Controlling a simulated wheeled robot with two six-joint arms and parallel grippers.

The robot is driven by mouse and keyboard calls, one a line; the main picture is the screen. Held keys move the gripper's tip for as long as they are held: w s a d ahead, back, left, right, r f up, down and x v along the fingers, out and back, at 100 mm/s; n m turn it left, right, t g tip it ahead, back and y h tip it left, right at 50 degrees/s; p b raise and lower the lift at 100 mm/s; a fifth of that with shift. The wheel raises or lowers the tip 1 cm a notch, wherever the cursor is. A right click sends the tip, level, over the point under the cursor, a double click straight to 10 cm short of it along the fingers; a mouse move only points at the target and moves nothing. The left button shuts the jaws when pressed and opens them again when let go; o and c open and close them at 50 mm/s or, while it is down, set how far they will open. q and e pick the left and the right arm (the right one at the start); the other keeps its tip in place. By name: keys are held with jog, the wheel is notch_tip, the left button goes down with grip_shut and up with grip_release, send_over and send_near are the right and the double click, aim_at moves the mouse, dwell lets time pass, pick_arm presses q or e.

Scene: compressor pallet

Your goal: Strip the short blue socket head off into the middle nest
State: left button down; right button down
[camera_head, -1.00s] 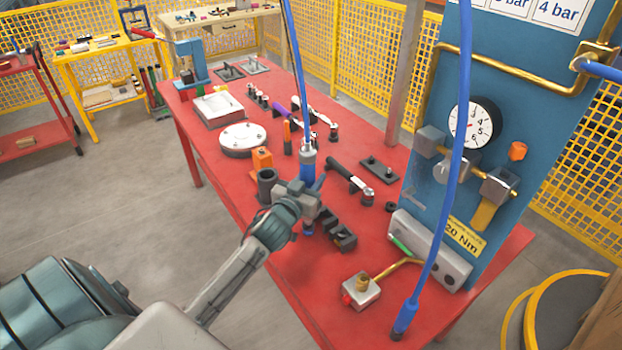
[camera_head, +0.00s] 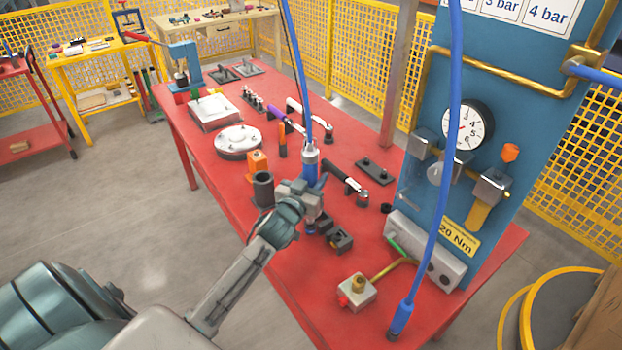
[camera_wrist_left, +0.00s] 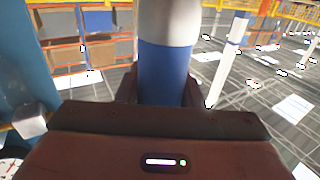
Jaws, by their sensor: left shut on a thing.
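My left gripper (camera_head: 310,196) is shut on an upright blue and grey power tool (camera_head: 310,165), which hangs from a blue hose. In the left wrist view the tool's blue and pale body (camera_wrist_left: 165,75) stands between the jaws (camera_wrist_left: 160,95). A small blue piece, seemingly the short blue socket head (camera_head: 310,229), shows just below the gripper at the tool's lower end. The dark nest block (camera_head: 341,240) is just right of it, partly hidden by the gripper. I cannot tell which nest the head is at, or whether it touches one. My right gripper is out of view.
A dark cup (camera_head: 263,188) and an orange block (camera_head: 258,162) stand close left of the gripper. A black-handled wrench (camera_head: 345,178) lies to the right. A brass-fitted block (camera_head: 356,292) is at the front, the blue gauge panel (camera_head: 480,70) at right.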

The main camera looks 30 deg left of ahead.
pick_arm(q)
jog(key=shift+r, duration=0.1)
jog(key=shift+w+d, duration=0.2)
jog(key=shift+w, duration=0.45)
dwell(0.6)
jog(key=shift+w+d, duration=0.25)
jog(key=shift+w, duration=0.25)
jog(key=shift+w+d, duration=0.2)
jog(key=shift+w, duration=0.25)
dwell(0.4)
jog(key=shift+r+p, duration=0.1)
jog(key=shift+p, duration=0.25)
dwell(0.4)
jog(key=shift+r, duration=0.2)
